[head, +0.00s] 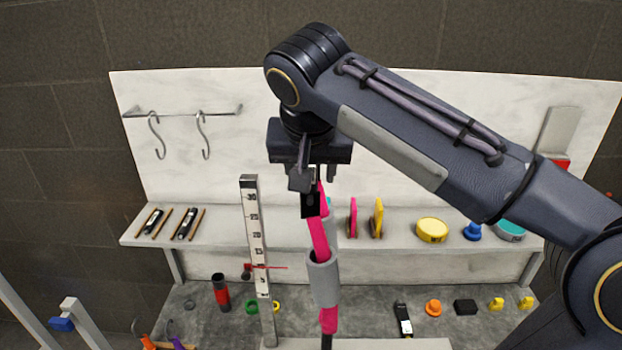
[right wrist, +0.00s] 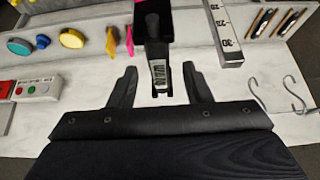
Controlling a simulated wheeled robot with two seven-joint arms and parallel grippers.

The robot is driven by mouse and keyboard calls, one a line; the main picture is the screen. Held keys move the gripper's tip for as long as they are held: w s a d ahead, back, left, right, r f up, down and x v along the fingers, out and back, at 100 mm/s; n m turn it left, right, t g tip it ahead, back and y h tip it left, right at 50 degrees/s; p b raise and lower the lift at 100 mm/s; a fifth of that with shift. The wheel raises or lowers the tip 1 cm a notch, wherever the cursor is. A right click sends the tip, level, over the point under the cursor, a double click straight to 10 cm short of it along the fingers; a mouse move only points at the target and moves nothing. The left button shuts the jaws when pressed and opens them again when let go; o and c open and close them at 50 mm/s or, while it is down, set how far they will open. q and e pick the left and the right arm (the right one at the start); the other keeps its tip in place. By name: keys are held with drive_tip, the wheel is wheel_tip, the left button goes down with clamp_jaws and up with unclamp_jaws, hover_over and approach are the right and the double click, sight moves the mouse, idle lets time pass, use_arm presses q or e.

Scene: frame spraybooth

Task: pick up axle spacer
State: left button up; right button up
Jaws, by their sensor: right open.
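My right gripper (head: 318,178) comes in from the right and points down over the top of an upright pink-and-grey frame (head: 319,240). In the right wrist view its two fingers (right wrist: 159,70) are apart. A dark piece with a grey, marked end (right wrist: 158,75) stands between them, with room on both sides. It joins a black part (head: 310,205) at the frame's top in the head view. No piece is clearly recognisable as the axle spacer; this grey-ended piece may be it, but I cannot tell. My left gripper is not in view.
A ruled post (head: 255,250) stands close left of the frame. Behind, a shelf (head: 225,227) holds pink and yellow pieces, a yellow tin (head: 432,229) and dark tools. Two hooks (head: 204,135) hang from a rail. Small items, including an orange knob (head: 433,307), sit on the lower bench.

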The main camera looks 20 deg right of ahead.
drive_tip(key=shift+f, duration=0.25)
idle(0.4)
clamp_jaws()
